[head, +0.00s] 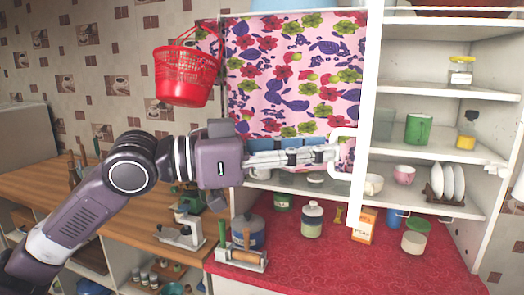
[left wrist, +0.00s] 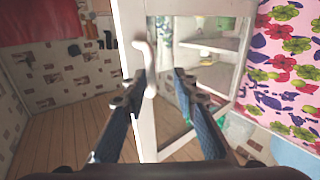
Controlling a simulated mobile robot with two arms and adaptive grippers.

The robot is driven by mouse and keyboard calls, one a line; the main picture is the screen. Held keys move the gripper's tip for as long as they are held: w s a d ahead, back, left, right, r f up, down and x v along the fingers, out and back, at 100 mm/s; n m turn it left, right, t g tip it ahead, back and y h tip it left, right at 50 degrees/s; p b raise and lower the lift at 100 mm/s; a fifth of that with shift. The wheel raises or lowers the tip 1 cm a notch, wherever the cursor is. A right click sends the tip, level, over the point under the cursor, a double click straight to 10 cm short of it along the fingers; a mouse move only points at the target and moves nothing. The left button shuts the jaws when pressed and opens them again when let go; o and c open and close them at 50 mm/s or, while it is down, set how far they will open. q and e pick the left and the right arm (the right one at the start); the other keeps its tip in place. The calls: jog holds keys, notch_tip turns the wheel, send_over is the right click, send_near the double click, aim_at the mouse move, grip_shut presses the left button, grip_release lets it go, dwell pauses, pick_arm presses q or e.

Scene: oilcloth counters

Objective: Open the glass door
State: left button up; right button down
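The glass door (head: 366,85) has a white frame and shows as a narrow upright strip in the head view, nearly edge-on and apparently standing out from the cabinet. In the left wrist view its frame (left wrist: 137,118) surrounds a clear pane with shelves behind. Its white bar handle (head: 337,134) sticks out to the left; it also shows in the left wrist view (left wrist: 151,62). My left gripper (head: 332,155) is at the handle, fingers apart. In the left wrist view, the handle lies between the fingertips, close to the left finger; contact is unclear. My right gripper is not in view.
A floral curtain (head: 295,75) covers the cabinet's left part, with a red basket (head: 186,80) hanging beside it. Open shelves (head: 420,92) hold cups and jars. Bottles, a carton (head: 362,228) and a pot stand on the red counter (head: 330,268) below.

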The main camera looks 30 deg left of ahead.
pick_arm(q)
jog(key=v, duration=1)
jog(key=shift+r, duration=0.1)
dwell(0.6)
